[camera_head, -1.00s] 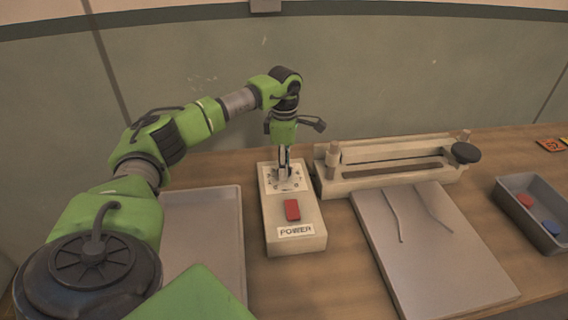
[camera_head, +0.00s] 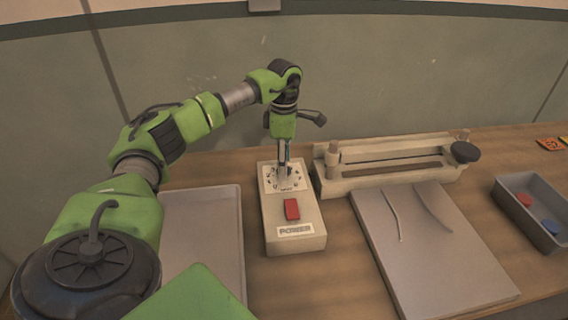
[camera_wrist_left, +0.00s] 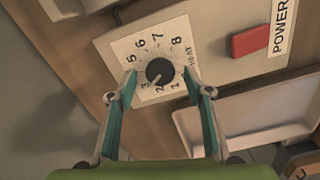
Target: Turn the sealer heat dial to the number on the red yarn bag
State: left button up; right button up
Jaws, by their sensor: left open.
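The heat dial is a round black knob (camera_wrist_left: 159,71) on a white plate numbered up to 8, with HEAT printed beside it. A pale mark on the knob seems to point down toward 2 or 3. The dial plate (camera_head: 268,184) is on the sealer's control box (camera_head: 275,238), partly hidden by my left gripper in the head view. My left gripper (camera_head: 285,158) points down over the dial; in the left wrist view its open fingers (camera_wrist_left: 158,76) are on either side of the knob, apparently without gripping it. I cannot identify a red yarn bag. My right gripper is not seen.
A red power switch (camera_head: 292,209) is in front of the dial. The sealer bar (camera_head: 385,178) and a grey board (camera_head: 440,260) are to the right. A grey bin (camera_head: 507,202) holds red and blue discs. Small orange-red cards (camera_head: 550,144) lie at the far right.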

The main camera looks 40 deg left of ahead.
pick_arm(q)
notch_tip(320, 180, up, 11)
jog(key=shift+f, duration=0.2)
